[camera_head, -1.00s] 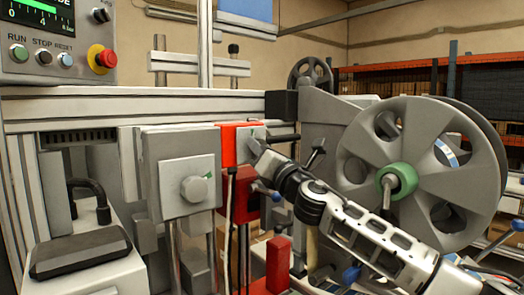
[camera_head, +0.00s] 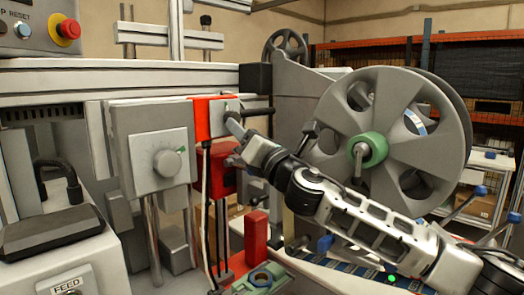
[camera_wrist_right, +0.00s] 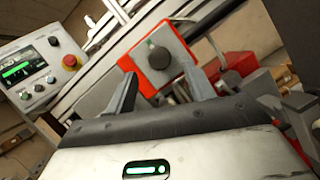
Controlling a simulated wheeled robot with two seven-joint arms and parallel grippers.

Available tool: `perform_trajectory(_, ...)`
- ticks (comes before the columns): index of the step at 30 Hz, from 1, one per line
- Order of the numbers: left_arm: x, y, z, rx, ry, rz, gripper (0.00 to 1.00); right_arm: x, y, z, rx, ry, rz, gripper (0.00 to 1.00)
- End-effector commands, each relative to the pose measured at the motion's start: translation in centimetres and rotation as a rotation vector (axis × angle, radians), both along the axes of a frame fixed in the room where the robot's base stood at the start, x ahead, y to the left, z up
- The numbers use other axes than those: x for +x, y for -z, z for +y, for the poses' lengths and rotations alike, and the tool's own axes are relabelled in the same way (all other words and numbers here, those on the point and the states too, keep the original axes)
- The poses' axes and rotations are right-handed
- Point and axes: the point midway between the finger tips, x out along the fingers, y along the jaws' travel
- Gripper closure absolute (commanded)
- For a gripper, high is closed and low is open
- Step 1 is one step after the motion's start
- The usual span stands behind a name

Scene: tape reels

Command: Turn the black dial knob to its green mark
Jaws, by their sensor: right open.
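The black dial knob (camera_wrist_right: 158,59) sits on a grey plate on a red box (camera_wrist_right: 140,77) in the right wrist view, with a green mark (camera_wrist_right: 152,43) just above it. My right gripper (camera_wrist_right: 160,70) is open, its two fingers on either side of the knob in that picture. I cannot tell whether they touch it. In the head view the red box (camera_head: 203,119) is at centre left, and my right gripper (camera_head: 234,141) is close to its right side. The knob is hard to make out there. My left gripper is not in view.
A grey box (camera_head: 124,118) with a pale knob (camera_head: 167,162) and its own green mark stands left of the red box. A large grey reel (camera_head: 425,150) stands behind my right arm. A red block (camera_head: 256,236) is below the gripper.

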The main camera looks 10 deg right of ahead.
Motion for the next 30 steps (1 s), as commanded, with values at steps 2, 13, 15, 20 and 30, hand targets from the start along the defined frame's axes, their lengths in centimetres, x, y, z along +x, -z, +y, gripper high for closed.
perform_trajectory(2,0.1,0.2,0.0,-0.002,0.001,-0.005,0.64,-1.5,0.9,-0.8,-0.001,0.000,0.000,0.46)
perform_trajectory(13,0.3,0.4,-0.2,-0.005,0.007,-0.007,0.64,-5.6,2.4,-2.8,0.000,0.000,0.001,0.46)
perform_trajectory(15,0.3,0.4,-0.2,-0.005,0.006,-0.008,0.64,-5.8,2.5,-2.8,0.000,-0.001,0.001,0.46)
perform_trajectory(20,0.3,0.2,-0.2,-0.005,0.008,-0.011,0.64,-5.9,2.4,-2.8,0.001,0.000,0.000,0.46)
perform_trajectory(30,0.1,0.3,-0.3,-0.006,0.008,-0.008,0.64,-6.2,6.8,-1.7,0.130,-0.063,0.139,0.46)
